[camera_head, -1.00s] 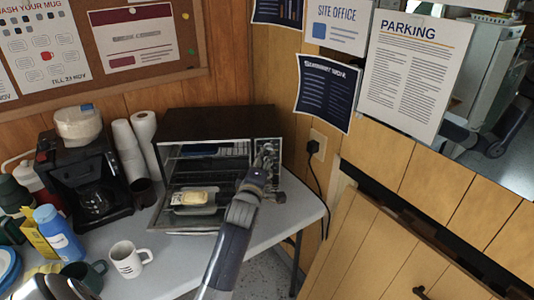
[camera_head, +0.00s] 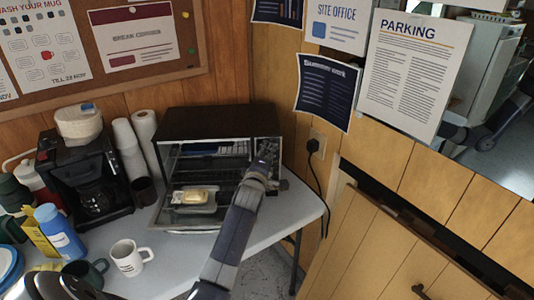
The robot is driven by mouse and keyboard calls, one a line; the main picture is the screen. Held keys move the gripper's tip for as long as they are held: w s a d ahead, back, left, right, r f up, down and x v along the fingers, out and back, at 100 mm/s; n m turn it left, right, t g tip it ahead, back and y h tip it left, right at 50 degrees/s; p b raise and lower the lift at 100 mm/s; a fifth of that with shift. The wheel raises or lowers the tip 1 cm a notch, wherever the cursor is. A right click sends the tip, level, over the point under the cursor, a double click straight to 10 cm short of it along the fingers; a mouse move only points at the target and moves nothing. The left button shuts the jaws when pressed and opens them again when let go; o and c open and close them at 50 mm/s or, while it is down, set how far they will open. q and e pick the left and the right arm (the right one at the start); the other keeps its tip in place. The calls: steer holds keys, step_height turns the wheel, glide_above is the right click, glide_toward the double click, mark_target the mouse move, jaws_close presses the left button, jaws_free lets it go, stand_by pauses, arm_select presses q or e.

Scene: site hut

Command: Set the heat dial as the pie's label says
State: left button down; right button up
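A black-topped toaster oven (camera_head: 205,122) stands on the table against the wall. A pale yellow item, which looks like the pie (camera_head: 196,196), sits in a light tray low in its open front. I cannot read any label on it. The dial setting is hidden.
A coffee maker (camera_head: 88,175), stacked paper cups (camera_head: 128,150), a white mug (camera_head: 128,258), a dark green mug (camera_head: 86,275) and a blue bottle (camera_head: 60,232) stand left of the oven. A plugged-in cable (camera_head: 313,148) hangs at right. The table's right edge is clear.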

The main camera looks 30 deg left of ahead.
arm_select(q)
steer(key=shift+r+m+g+p, duration=0.2)
steer(key=shift+m+g+p, duration=0.1)
steer(key=shift+m+p, duration=0.5)
steer(key=shift+w+d+m+g+y+b, duration=0.15)
steer(key=shift+m+g+y, duration=0.6)
steer(key=shift+m, duration=1.55)
steer(key=shift+w+d+m+g+y+b, duration=0.1)
steer(key=shift+m+g+y, duration=0.65)
steer(key=shift+m, duration=1.55)
steer(key=shift+w+d+m+g+y+b, duration=0.15)
steer(key=shift+m+g+y, duration=0.6)
steer(key=shift+m, duration=1.55)
steer(key=shift+s+r+g, duration=0.1)
steer(key=shift+g, duration=0.15)
steer(key=c, duration=1.6)
jaws_free()
